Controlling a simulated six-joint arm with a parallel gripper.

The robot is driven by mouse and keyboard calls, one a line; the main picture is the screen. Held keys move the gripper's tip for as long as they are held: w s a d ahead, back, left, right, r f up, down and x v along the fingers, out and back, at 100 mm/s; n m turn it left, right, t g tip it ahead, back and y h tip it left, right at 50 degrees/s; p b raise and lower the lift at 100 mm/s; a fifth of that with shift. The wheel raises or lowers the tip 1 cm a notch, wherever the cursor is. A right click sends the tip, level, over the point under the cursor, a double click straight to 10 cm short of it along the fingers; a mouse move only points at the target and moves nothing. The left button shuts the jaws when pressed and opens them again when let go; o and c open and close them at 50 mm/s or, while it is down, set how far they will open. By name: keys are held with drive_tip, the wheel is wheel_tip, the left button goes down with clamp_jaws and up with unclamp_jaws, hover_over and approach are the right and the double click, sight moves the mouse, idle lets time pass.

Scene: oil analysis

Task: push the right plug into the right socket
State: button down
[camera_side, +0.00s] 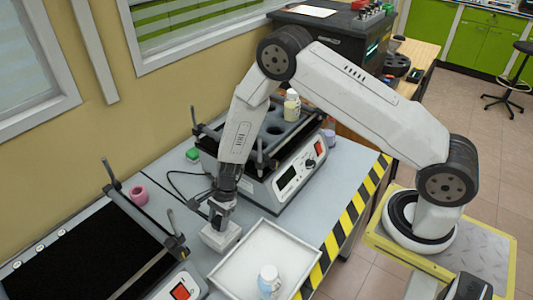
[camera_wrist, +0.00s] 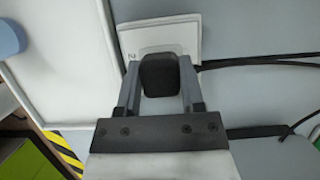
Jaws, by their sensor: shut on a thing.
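My gripper (camera_wrist: 159,66) is shut on a black plug (camera_wrist: 160,78), with one finger on each side of it. The plug is over the face of a white socket block (camera_wrist: 188,35) marked "2". I cannot tell how deep the plug sits in it. In the side view my gripper (camera_side: 222,204) points down just above the white socket block (camera_side: 221,238), left of the tray. The plug is hard to make out there. Another plug and socket cannot be clearly told apart in either view.
A white tray (camera_side: 233,283) holding a white bottle (camera_side: 268,278) lies right of the socket block. A shaker with a digital display (camera_side: 288,178) stands behind. A black-topped shaker (camera_side: 75,262) is at left. Dark cables (camera_wrist: 260,61) run beside the socket.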

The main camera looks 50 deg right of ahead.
sight(219, 217)
drive_tip(key=shift+f, duration=0.6)
idle(0.7)
drive_tip(key=shift+c, duration=0.7)
unclamp_jaws()
drive_tip(key=shift+v, duration=3.75)
drive_tip(key=shift+d+r, duration=0.1)
